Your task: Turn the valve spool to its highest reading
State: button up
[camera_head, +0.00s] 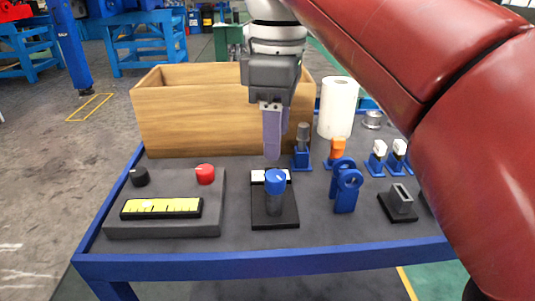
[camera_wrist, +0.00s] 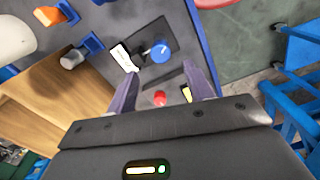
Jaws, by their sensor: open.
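The valve spool appears to be the blue round knob (camera_head: 275,182) with a white mark on top. It stands upright on a black base plate (camera_head: 274,220), with a white label strip (camera_head: 258,176) behind it. In the wrist view the knob (camera_wrist: 160,51) lies beyond the fingertips, beside the white strip (camera_wrist: 123,57). My gripper (camera_head: 273,157) points down, just above and behind the knob, its fingers nearly in line in the head view. The wrist view shows my gripper (camera_wrist: 165,80) with its fingers apart and nothing between them. The label's reading is too small to tell.
A grey box with a yellow scale (camera_head: 160,207), a red button (camera_head: 205,174) and a black knob (camera_head: 140,176) stands left. A wooden crate (camera_head: 190,130) is behind.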

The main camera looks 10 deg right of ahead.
aim_at(276, 175)
jog(key=shift+w+a+f, duration=0.1)
notch_tip(276, 175, down, 7)
jog(key=shift+f+b, duration=0.15)
jog(key=shift+b, duration=0.9)
jog(key=c, duration=1)
